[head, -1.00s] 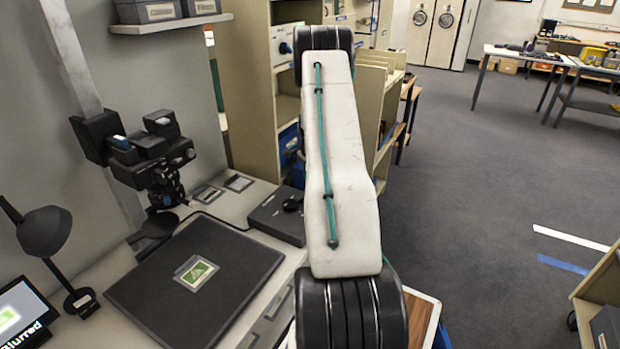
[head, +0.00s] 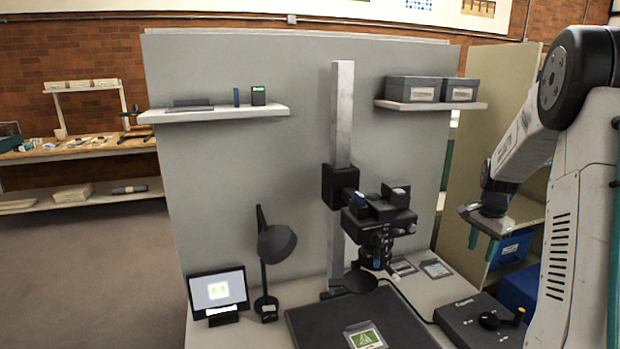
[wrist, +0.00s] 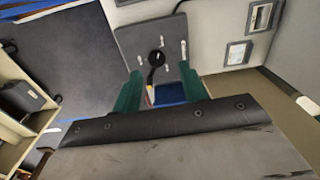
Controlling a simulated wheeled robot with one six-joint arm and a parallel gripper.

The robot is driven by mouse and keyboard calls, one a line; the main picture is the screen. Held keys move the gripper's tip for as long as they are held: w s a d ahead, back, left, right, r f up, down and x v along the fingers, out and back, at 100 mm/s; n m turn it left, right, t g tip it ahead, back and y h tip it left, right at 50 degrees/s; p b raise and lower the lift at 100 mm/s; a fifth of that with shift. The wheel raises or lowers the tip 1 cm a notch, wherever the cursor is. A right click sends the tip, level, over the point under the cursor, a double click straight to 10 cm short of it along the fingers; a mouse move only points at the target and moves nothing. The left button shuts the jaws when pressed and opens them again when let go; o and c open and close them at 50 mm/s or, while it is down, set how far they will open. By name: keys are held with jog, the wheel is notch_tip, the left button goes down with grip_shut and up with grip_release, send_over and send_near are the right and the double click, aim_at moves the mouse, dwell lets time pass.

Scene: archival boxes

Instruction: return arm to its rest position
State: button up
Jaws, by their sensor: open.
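My arm rises at the right edge of the head view and bends over at the top, and its forearm slopes down to the left. My gripper (head: 482,232) hangs at its end, above and behind the black control box (head: 482,318) at the bench's right end. In the wrist view, my gripper's two green fingers (wrist: 160,90) stand apart with nothing held between them. The control box (wrist: 130,42) with its round knob lies beyond the fingers in that view. The fingertips are small in the head view.
A copy stand holds a camera (head: 380,215) over a dark board with a green slide (head: 364,336). A lamp (head: 276,243) and small screen (head: 218,292) stand left. Wall shelves (head: 215,113) are behind. A beige shelf unit (head: 480,130) stands close behind my gripper.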

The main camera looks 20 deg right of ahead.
jog(key=s+a+r+n, duration=0.3)
jog(key=a+r, duration=0.2)
jog(key=a, duration=0.4)
jog(key=s+a+r+n, duration=0.3)
jog(key=a+r, duration=0.2)
jog(key=a, duration=0.3)
jog(key=s+a+r+n, duration=0.3)
jog(key=a+r, duration=0.2)
jog(key=a, duration=0.4)
jog(key=s+a+n, duration=0.4)
jog(key=s+a, duration=0.2)
jog(key=s, duration=0.3)
jog(key=s+a+n, duration=0.4)
jog(key=s+a, duration=0.2)
jog(key=s, duration=0.2)
jog(key=shift+s+f+t, duration=0.4)
